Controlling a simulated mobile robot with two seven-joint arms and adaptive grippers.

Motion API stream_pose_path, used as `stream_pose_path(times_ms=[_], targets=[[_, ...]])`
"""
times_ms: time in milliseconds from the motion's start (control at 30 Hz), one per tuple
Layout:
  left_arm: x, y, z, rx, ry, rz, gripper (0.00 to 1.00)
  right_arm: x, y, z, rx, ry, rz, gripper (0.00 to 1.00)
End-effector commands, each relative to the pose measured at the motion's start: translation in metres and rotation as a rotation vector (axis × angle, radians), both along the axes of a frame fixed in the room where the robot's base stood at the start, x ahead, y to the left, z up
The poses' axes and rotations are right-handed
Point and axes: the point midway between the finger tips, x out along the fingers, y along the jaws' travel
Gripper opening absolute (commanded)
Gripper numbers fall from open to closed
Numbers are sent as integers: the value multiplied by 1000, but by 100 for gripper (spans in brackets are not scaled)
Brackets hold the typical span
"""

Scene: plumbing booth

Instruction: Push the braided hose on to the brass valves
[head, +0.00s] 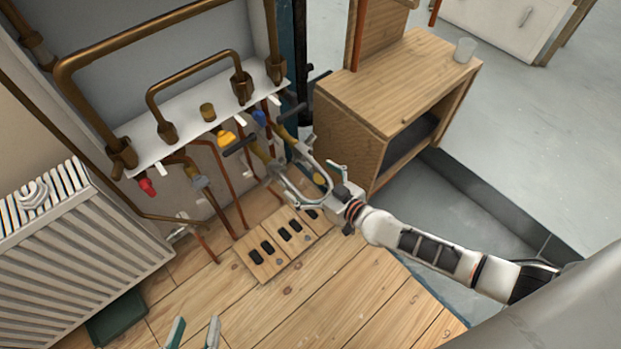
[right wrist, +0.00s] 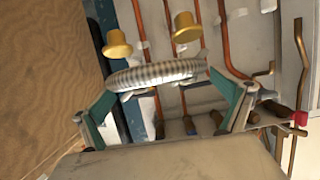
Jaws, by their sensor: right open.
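The grey braided hose (head: 291,190) bends in a loop below the pipe panel in the head view. In the right wrist view the ribbed hose (right wrist: 155,74) spans across between the fingertips. My right gripper (right wrist: 170,98) is open around or just behind it; I cannot tell whether it touches. In the head view the right gripper (head: 328,179) is beside the hose's right side. Brass valves with dark handles (head: 240,146) sit just above the hose; whether its ends meet them is unclear. My left gripper (head: 195,333) is open and empty at the bottom edge.
A white radiator (head: 75,240) stands at left. A wooden cabinet (head: 398,90) with a clear cup (head: 465,50) stands close beyond my right arm. A wooden board with black pads (head: 267,262) lies on the floor. Copper pipes (head: 228,185) run below the panel.

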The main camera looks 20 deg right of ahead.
Motion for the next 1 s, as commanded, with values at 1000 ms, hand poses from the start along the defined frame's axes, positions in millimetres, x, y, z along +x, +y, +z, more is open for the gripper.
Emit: stream_pose_path(times_ms=[1000], targets=[[-1, 0, 0, -1, 1, -1, 34, -104, -39, 34, 0, 0, 0, 100]])
